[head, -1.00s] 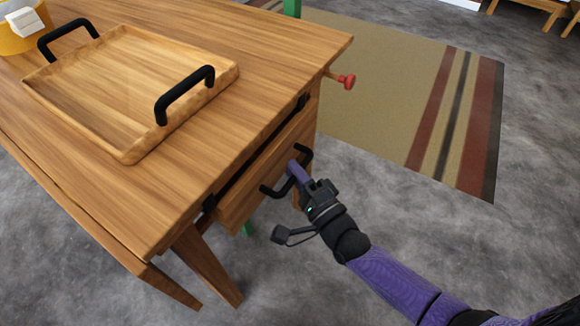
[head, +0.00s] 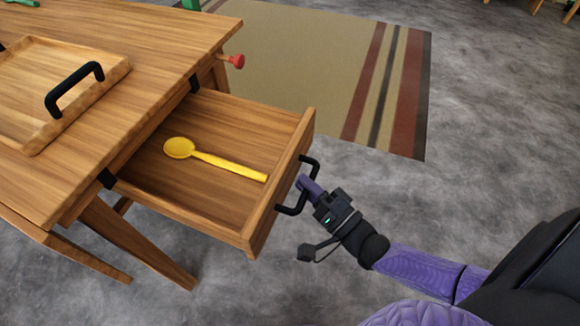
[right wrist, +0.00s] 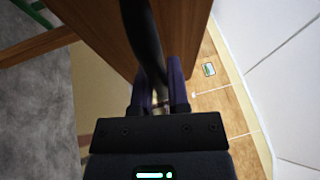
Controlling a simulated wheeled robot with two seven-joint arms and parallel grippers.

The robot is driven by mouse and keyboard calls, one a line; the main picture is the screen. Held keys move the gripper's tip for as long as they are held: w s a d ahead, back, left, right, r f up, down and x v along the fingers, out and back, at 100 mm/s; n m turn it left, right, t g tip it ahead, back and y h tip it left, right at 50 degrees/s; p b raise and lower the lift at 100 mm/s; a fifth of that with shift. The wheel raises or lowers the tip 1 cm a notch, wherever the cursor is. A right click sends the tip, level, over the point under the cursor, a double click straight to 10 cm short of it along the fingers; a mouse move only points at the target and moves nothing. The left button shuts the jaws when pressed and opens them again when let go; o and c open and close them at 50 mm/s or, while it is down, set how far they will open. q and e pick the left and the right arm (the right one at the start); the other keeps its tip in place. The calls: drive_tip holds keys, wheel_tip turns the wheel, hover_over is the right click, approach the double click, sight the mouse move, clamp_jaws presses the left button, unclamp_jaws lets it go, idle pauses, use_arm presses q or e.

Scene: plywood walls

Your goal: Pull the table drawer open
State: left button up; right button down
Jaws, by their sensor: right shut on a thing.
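The wooden table (head: 150,60) stands at the left in the head view. Its drawer (head: 283,150) is pulled well out from under the tabletop. A yellow spoon (head: 215,160) lies inside it. The drawer has a black bar handle (head: 312,162) on its front. My right gripper (head: 304,184) is at this handle, its purple fingers shut on the bar. In the right wrist view the handle (right wrist: 143,40) runs down between the fingers of the gripper (right wrist: 160,95). My left gripper is in neither view.
A wooden tray (head: 110,75) with black handles sits on the tabletop. A striped rug (head: 310,70) lies beyond. The grey floor (head: 480,170) to the right is clear.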

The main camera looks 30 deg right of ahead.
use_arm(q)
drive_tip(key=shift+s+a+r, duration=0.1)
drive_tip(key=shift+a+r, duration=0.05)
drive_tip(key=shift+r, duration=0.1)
use_arm(e)
drive_tip(key=shift+s+d+f, duration=0.1)
drive_tip(key=shift+s+d, duration=0.5)
drive_tip(key=shift+s, duration=0.25)
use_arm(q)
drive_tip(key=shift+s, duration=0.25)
use_arm(e)
drive_tip(key=c, duration=0.6)
unclamp_jaws()
drive_tip(key=shift+s+d, duration=0.15)
use_arm(q)
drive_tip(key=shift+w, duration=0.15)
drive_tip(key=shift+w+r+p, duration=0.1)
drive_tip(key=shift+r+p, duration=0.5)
drive_tip(key=shift+p, duration=0.15)
use_arm(e)
drive_tip(key=v, duration=1)
